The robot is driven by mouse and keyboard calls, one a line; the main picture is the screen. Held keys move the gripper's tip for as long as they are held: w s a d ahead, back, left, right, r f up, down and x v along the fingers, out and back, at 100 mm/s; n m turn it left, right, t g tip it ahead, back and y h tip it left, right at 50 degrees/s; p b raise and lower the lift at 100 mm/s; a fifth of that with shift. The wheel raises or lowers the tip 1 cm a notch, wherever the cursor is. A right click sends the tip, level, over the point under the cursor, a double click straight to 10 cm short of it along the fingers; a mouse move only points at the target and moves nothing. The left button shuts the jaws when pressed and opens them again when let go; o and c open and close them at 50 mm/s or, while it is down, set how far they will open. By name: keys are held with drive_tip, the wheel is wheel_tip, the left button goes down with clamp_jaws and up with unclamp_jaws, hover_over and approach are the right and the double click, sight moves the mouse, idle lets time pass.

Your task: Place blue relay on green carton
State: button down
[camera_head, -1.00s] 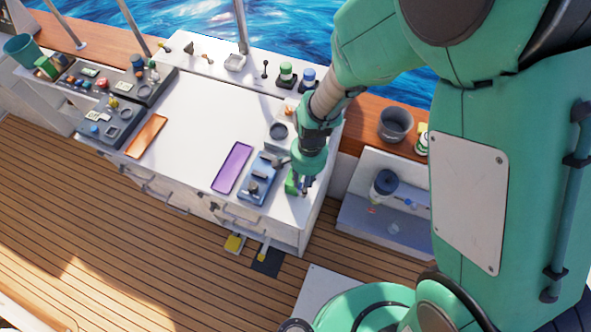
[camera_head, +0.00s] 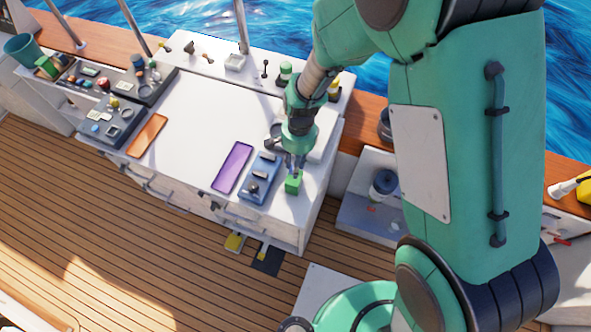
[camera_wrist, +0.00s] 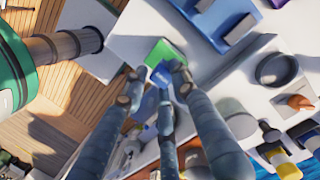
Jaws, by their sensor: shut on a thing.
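The green carton (camera_head: 293,186) stands on the white worktop near its right front corner. It also shows in the wrist view (camera_wrist: 170,50), just beyond the fingertips. My gripper (camera_head: 296,168) points down over the carton. In the wrist view my gripper (camera_wrist: 157,74) is shut on the blue relay (camera_wrist: 160,77), which sits between the fingertips and overlaps the carton's near edge. The relay is too small to make out in the head view. I cannot tell whether it touches the carton.
A blue-grey device (camera_head: 260,178) stands close left of the carton, with a purple tray (camera_head: 233,167) beyond it. An orange tray (camera_head: 147,135) lies further left. The worktop (camera_head: 200,115) is bare in the middle. Its right edge is near the carton.

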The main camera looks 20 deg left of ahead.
drive_tip(key=shift+f, duration=1.7)
drive_tip(key=shift+f, duration=0.2)
drive_tip(key=c, duration=1.4)
unclamp_jaws()
drive_tip(key=shift+r, duration=0.1)
drive_tip(key=shift+r, duration=0.1)
drive_tip(key=r, duration=0.4)
drive_tip(key=w+r, duration=0.1)
drive_tip(key=r, duration=0.7)
drive_tip(key=shift+w, duration=0.4)
drive_tip(key=shift+f, duration=0.1)
